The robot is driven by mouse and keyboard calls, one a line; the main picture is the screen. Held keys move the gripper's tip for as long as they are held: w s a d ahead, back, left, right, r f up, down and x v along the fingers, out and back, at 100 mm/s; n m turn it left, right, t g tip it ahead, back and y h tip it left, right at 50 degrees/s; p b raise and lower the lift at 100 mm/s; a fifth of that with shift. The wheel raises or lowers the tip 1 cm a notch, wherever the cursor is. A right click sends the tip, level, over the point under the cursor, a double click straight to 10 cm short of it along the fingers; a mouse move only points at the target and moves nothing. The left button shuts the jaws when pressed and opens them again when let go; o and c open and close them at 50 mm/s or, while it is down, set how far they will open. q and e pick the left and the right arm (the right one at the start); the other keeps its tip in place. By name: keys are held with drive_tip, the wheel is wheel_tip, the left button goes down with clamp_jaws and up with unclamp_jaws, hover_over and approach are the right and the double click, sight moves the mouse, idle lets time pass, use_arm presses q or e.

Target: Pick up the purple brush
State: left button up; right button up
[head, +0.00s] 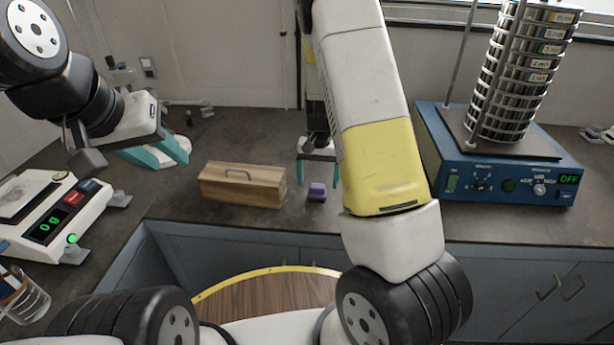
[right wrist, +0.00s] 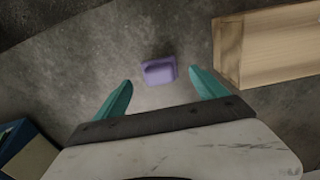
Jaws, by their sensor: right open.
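The small purple brush (head: 317,191) lies on the dark counter in the head view, just right of the wooden box. In the right wrist view the purple brush (right wrist: 159,72) lies ahead of and between the teal fingertips, apart from both. My right gripper (head: 318,180) is open and empty, pointing down over the counter by the brush; its spread fingers also show in the right wrist view (right wrist: 160,84).
A wooden box (head: 243,184) with a handle stands close left of the brush. A blue sieve shaker (head: 500,172) with a sieve stack (head: 520,75) is at the right. A white scale (head: 55,215) and a glass beaker (head: 28,300) are at the left.

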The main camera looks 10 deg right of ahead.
sight(318, 185)
wheel_tip(318, 185, down, 4)
drive_tip(key=shift+f, duration=0.15)
drive_tip(key=c, duration=1.5)
drive_tip(key=shift+r, duration=0.6)
drive_tip(key=r, duration=0.1)
drive_tip(key=s+r, duration=0.1)
drive_tip(key=shift+s+a+r, duration=0.15)
drive_tip(key=shift+r, duration=0.15)
drive_tip(key=s+a+r, duration=0.1)
drive_tip(key=s+a, duration=0.1)
drive_tip(key=s, duration=1.2)
drive_tip(key=shift+s+r, duration=0.15)
drive_tip(key=shift+s, duration=0.2)
